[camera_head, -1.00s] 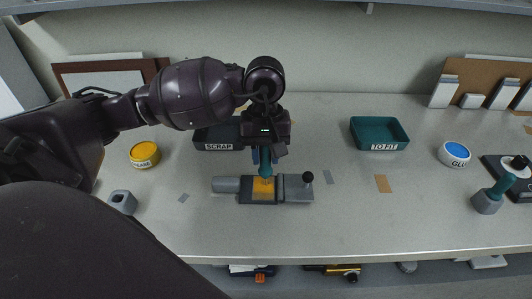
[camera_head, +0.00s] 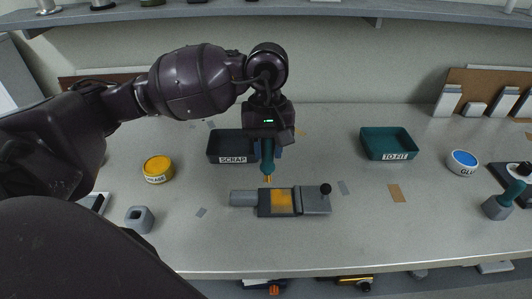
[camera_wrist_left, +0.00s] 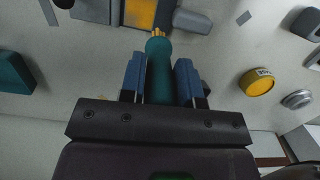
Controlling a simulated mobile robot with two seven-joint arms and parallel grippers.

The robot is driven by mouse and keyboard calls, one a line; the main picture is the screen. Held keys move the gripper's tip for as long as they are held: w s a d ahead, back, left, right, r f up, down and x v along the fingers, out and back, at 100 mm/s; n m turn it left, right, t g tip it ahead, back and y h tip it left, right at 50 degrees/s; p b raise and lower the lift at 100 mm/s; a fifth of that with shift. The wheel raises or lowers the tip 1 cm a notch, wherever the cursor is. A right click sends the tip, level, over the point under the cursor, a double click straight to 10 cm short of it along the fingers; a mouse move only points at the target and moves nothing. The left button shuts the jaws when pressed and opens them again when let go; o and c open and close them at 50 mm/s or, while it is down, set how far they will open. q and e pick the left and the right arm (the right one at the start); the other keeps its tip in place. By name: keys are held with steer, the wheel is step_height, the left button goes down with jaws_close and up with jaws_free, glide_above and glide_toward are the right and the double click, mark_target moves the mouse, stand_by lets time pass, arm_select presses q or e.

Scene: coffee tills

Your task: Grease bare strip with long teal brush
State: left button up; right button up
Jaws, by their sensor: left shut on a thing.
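My left gripper (camera_head: 267,148) is shut on the teal brush (camera_head: 267,160), which hangs upright with its yellowish bristles down. In the left wrist view the brush handle (camera_wrist_left: 159,75) sits between the blue finger pads, and the bristle tip points at the grey fixture. The fixture (camera_head: 314,201) lies on the bench and has a black knob at its right end. A yellow-orange strip area (camera_head: 281,201) shows in its dark middle block. The bristles appear just behind the fixture, apart from the strip. The yellow grease pot (camera_head: 158,170) stands to the left. My right gripper is not in view.
A dark SCRAP tray (camera_head: 232,146) is behind the fixture, and a teal TO FIT tray (camera_head: 388,143) is right. An empty grey holder (camera_head: 139,219) stands front left. A blue-topped glue pot (camera_head: 462,162) and another teal-handled tool (camera_head: 508,194) in a holder are far right.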

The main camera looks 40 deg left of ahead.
arm_select(q)
steer(key=shift+r, duration=0.95)
steer(key=shift+r+p, duration=0.4)
steer(key=shift+r, duration=0.05)
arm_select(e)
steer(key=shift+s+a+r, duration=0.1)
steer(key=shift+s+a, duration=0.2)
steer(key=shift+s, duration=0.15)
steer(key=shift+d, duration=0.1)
